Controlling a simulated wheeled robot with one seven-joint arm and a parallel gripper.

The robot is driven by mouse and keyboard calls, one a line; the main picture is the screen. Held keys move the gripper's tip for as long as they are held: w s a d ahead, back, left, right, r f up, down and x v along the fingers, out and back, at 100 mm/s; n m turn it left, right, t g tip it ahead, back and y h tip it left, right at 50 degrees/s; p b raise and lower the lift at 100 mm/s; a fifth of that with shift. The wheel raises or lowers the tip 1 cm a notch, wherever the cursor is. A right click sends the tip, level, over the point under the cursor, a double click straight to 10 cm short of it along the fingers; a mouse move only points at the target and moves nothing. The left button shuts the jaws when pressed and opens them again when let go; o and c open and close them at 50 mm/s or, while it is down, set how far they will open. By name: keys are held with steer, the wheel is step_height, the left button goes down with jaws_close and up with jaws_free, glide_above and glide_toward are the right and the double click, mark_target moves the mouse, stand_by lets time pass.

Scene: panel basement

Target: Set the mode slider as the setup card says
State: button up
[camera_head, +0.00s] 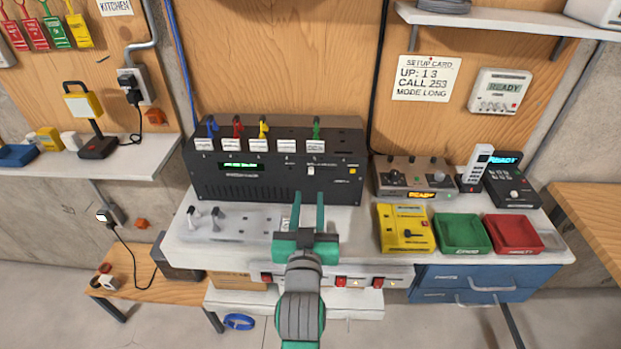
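The setup card (426,78) hangs on the wooden back wall and reads "UP: 1 3", "CALL 253", "MODE LONG". A black panel unit (235,186) stands on the bench with a lit green display. A small white slider-like knob (311,170) sits on its front, right of the display; its label is too small to read. I cannot tell which is the mode slider. My gripper (308,197) is open and empty, its fingers apart in front of the black unit.
Blue, red, yellow and green plugs stand on top of the black unit. A grey box (415,178), a handset (478,165), a green tray (460,249) and a red tray (514,245) are at the right.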

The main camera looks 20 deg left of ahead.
mark_target(311, 172)
steer(key=x, duration=0.8)
steer(key=shift+w+a, duration=0.1)
steer(key=shift+w, duration=0.25)
jaws_close()
